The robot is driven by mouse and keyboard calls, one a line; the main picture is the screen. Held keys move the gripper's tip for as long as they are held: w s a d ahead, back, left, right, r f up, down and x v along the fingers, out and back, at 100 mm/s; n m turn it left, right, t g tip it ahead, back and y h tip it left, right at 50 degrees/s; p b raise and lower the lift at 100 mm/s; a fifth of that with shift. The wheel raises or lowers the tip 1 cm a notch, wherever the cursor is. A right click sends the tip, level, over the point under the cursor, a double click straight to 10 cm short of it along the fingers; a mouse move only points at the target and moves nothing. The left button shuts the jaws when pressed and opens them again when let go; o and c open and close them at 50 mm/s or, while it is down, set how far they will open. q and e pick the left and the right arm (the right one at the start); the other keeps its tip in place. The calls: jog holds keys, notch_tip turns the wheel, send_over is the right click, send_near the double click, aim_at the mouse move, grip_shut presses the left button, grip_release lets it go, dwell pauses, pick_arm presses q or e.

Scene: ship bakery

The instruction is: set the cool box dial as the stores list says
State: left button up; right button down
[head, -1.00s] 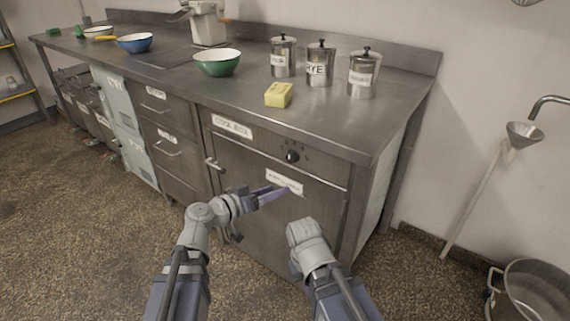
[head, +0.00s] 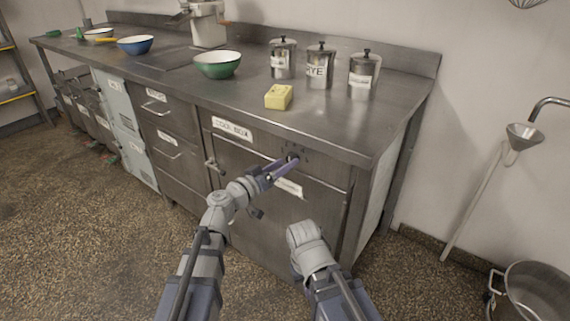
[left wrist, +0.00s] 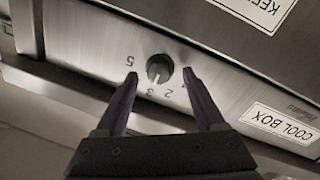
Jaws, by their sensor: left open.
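The cool box dial (left wrist: 160,68) is a round black knob on the steel front. Its light pointer mark appears to face the 3. In the left wrist view the numbers 5, 3 and 2 are readable, upside down. My left gripper (left wrist: 160,74) is open, with its fingertips on either side of the dial. I cannot tell whether they touch it. In the head view my left gripper (head: 288,163) partly covers the dial. The cool box label (head: 232,128) sits left of the dial. My right arm's end shows low in front of the cabinet, its fingers hidden.
A second label (head: 289,187) below the dial is partly covered by my left gripper. A yellow block (head: 279,96), steel canisters (head: 319,66) and a green bowl (head: 217,64) stand on the counter above. A metal pot (head: 535,290) stands on the floor at right.

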pick_arm(q)
jog(key=shift+w+d, duration=0.35)
grip_shut()
dwell(0.4)
